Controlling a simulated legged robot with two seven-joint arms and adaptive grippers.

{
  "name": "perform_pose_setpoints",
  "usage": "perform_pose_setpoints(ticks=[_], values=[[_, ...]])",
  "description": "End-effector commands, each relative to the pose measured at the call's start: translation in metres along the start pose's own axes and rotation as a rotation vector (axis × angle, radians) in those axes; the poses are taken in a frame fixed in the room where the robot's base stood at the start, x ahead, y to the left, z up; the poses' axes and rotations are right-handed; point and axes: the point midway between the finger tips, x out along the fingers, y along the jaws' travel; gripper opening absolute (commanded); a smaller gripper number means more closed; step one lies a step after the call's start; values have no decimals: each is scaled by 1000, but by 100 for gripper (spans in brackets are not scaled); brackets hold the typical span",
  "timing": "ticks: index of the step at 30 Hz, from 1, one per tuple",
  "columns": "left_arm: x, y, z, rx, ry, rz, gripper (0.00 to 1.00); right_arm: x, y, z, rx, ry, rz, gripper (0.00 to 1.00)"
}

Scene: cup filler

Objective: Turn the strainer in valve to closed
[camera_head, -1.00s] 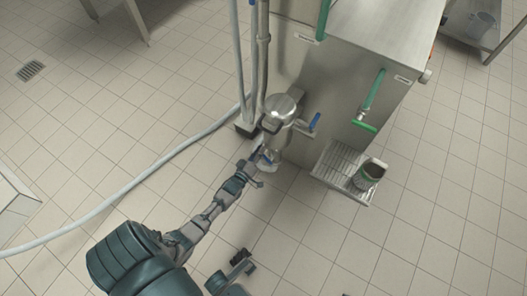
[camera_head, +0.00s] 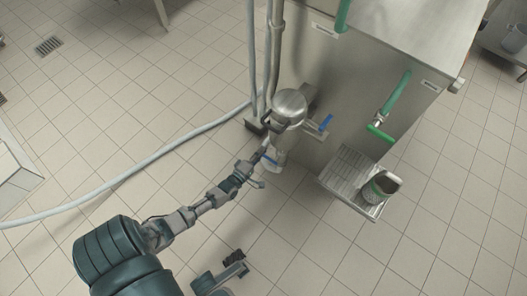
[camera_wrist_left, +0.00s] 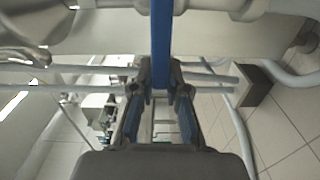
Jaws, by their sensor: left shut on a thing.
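The strainer is a steel canister with a domed lid (camera_head: 289,104), standing upright beside the steel machine. A blue lever (camera_head: 269,159) is low on its near side, and another blue lever (camera_head: 326,122) sticks out at its right. My left gripper (camera_head: 261,164) reaches the low lever. In the left wrist view the blue lever (camera_wrist_left: 161,45) runs down between the fingers of my left gripper (camera_wrist_left: 160,75), which are shut on it. What looks like my right gripper (camera_head: 236,260) is low in the head view, its fingers too unclear to read.
The steel machine (camera_head: 345,85) has a green pipe with a green handle (camera_head: 381,134). A grey hose (camera_head: 130,178) crosses the floor at left. Open tiled floor lies in front.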

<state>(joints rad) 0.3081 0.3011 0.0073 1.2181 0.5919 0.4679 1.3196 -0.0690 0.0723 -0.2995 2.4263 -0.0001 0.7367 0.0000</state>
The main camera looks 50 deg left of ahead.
Motion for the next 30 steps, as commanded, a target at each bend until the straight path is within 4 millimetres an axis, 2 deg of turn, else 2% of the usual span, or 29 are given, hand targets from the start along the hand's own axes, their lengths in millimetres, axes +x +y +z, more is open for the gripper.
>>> perform_pose_setpoints(ticks=[1,18,19,21,30], values=[[-6,-12,2,-7,-5,-22,0,-2,0,2,0,0,0,40],[-6,-13,3,-36,-4,-22,0,1,1,2,0,7,-3,40],[-6,-13,3,-36,-4,-23,21,1,1,2,0,7,-3,40],[-5,-12,2,-36,-4,-21,39,1,1,2,0,7,-3,40],[-4,-6,1,-36,-2,-8,41,0,0,1,0,3,-1,40]])
